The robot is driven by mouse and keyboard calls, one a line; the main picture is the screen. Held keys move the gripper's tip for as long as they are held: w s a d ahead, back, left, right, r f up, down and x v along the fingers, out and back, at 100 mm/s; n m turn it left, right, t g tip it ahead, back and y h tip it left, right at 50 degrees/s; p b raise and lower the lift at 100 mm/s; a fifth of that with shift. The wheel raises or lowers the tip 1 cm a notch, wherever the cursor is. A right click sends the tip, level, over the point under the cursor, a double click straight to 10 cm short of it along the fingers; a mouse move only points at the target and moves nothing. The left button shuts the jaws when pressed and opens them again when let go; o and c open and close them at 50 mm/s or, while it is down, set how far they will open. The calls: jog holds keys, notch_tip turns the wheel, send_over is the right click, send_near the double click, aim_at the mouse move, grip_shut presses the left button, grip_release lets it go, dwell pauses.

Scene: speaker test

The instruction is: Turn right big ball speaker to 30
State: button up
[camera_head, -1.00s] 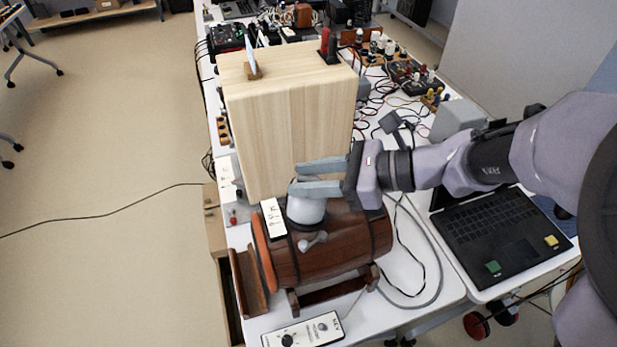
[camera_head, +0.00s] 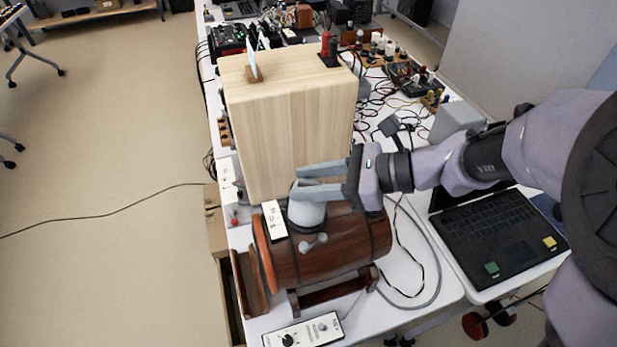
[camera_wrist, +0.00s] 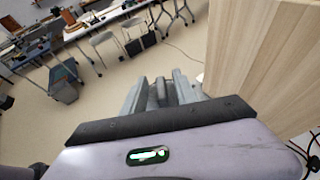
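A pale grey rounded piece (camera_head: 307,212), which may be the ball speaker, sits on top of a brown wooden barrel (camera_head: 335,250). A small light grey knob or lever (camera_head: 314,243) is on the barrel just in front of it. A white label plate (camera_head: 274,220) with dark marks stands to its left; I cannot read it. My gripper (camera_head: 298,182) reaches in from the right with its two fingers apart at the top of the grey piece. I cannot tell whether they touch it. The wrist view also shows the fingers (camera_wrist: 162,92), with something grey between them.
A tall light wooden box (camera_head: 290,130) stands right behind the barrel and fills the right of the wrist view. A control box with a dial (camera_head: 303,333) lies in front. A laptop (camera_head: 500,235) and loose cables are to the right. Open floor lies left.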

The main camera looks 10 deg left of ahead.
jog(key=shift+r, duration=0.1)
dwell(0.3)
jog(key=shift+w+d+r, duration=0.1)
jog(key=shift+d+r, duration=0.1)
jog(key=shift+d, duration=0.1)
jog(key=p+v, duration=0.6)
jog(key=v, duration=1)
jog(key=shift+d, duration=0.4)
jog(key=s+d+n+t+h, duration=0.3)
jog(key=s+n+t+h, duration=0.3)
jog(key=s+n+h, duration=0.5)
jog(key=shift+s+d+r+n, duration=0.2)
jog(key=shift+s+n, duration=0.55)
jog(key=shift+n, duration=0.35)
